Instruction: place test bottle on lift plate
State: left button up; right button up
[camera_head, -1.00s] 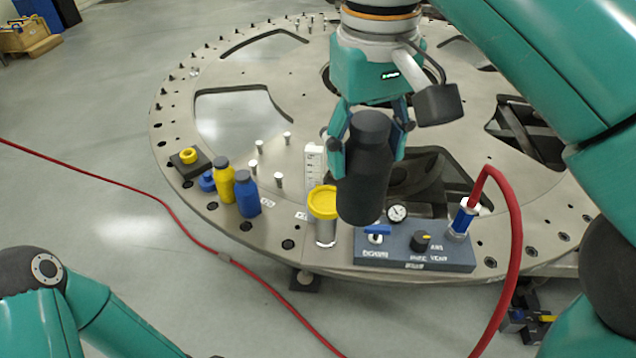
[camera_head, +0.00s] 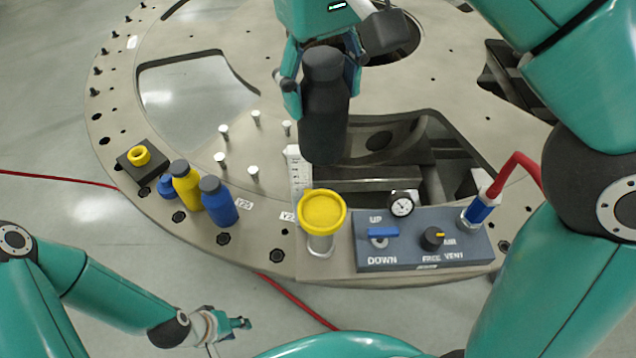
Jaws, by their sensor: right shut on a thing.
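The black bottle (camera_head: 323,130), likely the test bottle, hangs upright in my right gripper (camera_head: 322,85), whose fingers close on its upper part. A round yellow-rimmed yellow disc (camera_head: 322,210) sits on a short silver cylinder near the front edge of the turret plate (camera_head: 120,95); it looks like the lift plate. In the picture the bottle is above and behind the disc, apart from it. My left gripper (camera_head: 240,324) is low at the left, off the turret plate; its finger opening is too small to read.
A control panel (camera_head: 425,248) with a blue UP/DOWN lever and a gauge (camera_head: 401,205) stands right of the disc. A white scale (camera_head: 297,175) stands behind it. Yellow (camera_head: 186,187) and blue (camera_head: 220,205) bottles and several pegs (camera_head: 224,130) are left. A red hose (camera_head: 518,170) curves at right.

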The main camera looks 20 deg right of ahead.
aim_at(319, 115)
notch_tip(319, 115, down, 16)
jog(key=b, duration=0.2)
jog(key=shift+f+b, duration=0.15)
jog(key=shift+b, duration=0.15)
jog(key=shift+w, duration=0.1)
jog(key=o, duration=1.6)
jog(key=shift+f, duration=0.1)
jog(key=shift+o, duration=0.2)
notch_tip(319, 115, up, 12)
jog(key=shift+a+r+p, duration=0.1)
jog(key=shift+a+p, duration=0.05)
jog(key=shift+p, duration=0.7)
